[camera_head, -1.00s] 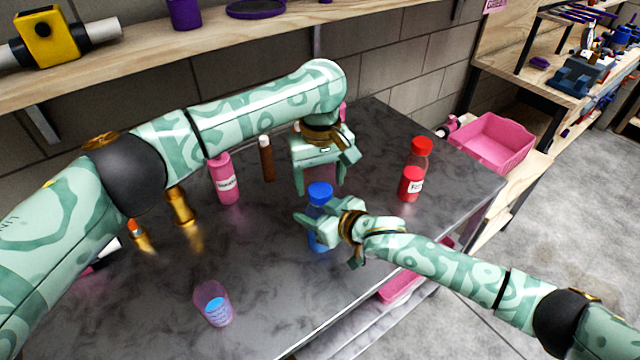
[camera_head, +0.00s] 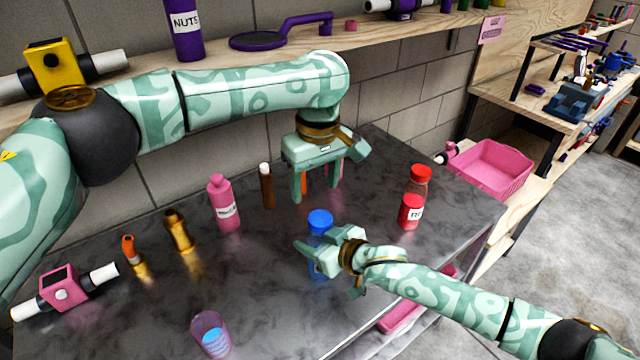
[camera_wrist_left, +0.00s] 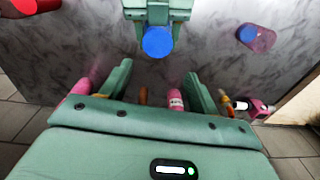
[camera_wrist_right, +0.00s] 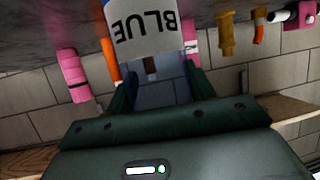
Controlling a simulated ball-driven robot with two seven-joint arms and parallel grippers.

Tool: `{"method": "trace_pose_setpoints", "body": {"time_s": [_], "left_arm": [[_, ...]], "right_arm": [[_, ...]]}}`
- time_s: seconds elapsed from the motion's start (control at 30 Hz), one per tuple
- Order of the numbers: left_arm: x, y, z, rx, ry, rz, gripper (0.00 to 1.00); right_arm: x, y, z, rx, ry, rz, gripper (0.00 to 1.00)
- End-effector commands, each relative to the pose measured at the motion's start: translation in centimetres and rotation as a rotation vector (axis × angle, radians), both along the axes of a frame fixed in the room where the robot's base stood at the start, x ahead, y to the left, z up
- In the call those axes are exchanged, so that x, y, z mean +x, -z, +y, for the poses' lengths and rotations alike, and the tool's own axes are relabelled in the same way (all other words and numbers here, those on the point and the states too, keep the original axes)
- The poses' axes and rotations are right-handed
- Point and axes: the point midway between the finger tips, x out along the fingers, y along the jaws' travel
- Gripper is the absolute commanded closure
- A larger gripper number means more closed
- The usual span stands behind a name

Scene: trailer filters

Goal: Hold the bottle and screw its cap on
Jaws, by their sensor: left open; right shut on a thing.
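A blue bottle (camera_head: 319,264) stands upright near the middle of the dark table with a blue cap (camera_head: 320,217) on its top. How tightly the cap sits cannot be told. My right gripper (camera_head: 326,258) is shut around the bottle's body from the right. The right wrist view shows the bottle's white BLUE label (camera_wrist_right: 147,36) between the fingers. My left gripper (camera_head: 318,190) points down, open and empty, above and behind the cap, apart from it. In the left wrist view the cap (camera_wrist_left: 157,41) lies beyond the open fingers.
A red bottle (camera_head: 411,208) stands to the right, a pink bottle (camera_head: 224,205) to the left. A brown tube (camera_head: 267,187) is behind. A clear cup (camera_head: 211,337) is at the front left. A pink crate (camera_head: 490,168) is beyond the table's right end.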

Motion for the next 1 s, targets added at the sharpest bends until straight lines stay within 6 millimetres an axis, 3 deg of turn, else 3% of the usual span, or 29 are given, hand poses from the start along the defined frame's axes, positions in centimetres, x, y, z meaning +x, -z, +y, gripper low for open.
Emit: {"method": "trace_pose_setpoints", "body": {"time_s": [0.1, 0.47, 1.0], "left_arm": [[-0.5, 0.2, -0.9, -0.045, -0.054, 0.024, 0.39], [-0.5, 0.6, -0.9, -0.045, -0.057, 0.023, 0.39], [-0.5, 7.6, -0.9, -0.045, -0.055, 0.023, 0.39]], "right_arm": [[0.0, 0.0, 0.0, 0.000, 0.000, 0.000, 1.00], [0.0, 0.0, 0.0, 0.000, 0.000, 0.000, 1.00], [0.0, 0.0, 0.0, 0.001, -0.001, 0.001, 1.00]]}}
